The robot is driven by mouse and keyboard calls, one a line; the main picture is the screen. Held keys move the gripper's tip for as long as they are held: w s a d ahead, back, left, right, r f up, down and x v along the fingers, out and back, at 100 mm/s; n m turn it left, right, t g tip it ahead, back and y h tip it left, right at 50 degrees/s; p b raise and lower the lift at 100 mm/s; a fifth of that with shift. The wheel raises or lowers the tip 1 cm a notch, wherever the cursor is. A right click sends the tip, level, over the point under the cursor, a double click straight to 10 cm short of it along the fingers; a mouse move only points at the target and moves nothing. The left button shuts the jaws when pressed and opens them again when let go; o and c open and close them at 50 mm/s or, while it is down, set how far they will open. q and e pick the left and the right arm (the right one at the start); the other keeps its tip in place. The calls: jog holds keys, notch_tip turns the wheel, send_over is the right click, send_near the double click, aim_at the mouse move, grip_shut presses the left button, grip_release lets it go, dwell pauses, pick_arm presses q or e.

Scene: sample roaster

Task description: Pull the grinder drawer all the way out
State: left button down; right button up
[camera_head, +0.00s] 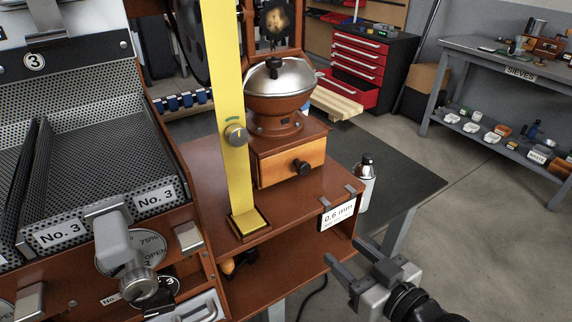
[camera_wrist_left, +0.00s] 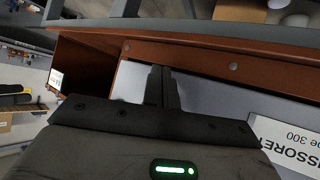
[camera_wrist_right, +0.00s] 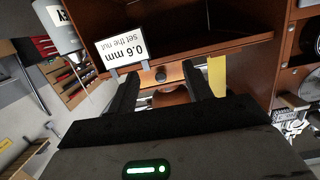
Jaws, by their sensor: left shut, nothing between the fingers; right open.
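The grinder (camera_head: 277,95) has a silver-topped brown bowl over a wooden box and stands on the brown shelf unit. Its drawer (camera_head: 275,172) has an orange-brown front and a dark round knob (camera_head: 300,167); I cannot tell whether it is slightly out. My right gripper (camera_head: 343,250) is open and empty, lower right of the drawer and apart from it. In the right wrist view, the knob (camera_wrist_right: 160,76) shows upside down between the open fingers (camera_wrist_right: 160,72), farther away. My left gripper (camera_wrist_left: 162,88) is shut and empty beside a brown-edged panel, seen only in its wrist view.
A yellow upright strip (camera_head: 238,175) stands left of the drawer. A "0.6 mm" sign (camera_head: 338,214) hangs on the shelf unit's front edge, between my right gripper and the grinder. A white bottle (camera_head: 366,184) stands to the right. Perforated trays (camera_head: 100,170) fill the left.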

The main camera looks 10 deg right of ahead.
jog(key=t+y, duration=0.1)
jog(key=t, duration=0.1)
send_near(306, 171)
jog(key=shift+n, duration=0.3)
jog(key=p+x, duration=0.1)
jog(key=x, duration=0.8)
jog(key=shift+w+a+p, duration=0.1)
jog(key=shift+w+p, duration=0.05)
jog(key=shift+p, duration=0.15)
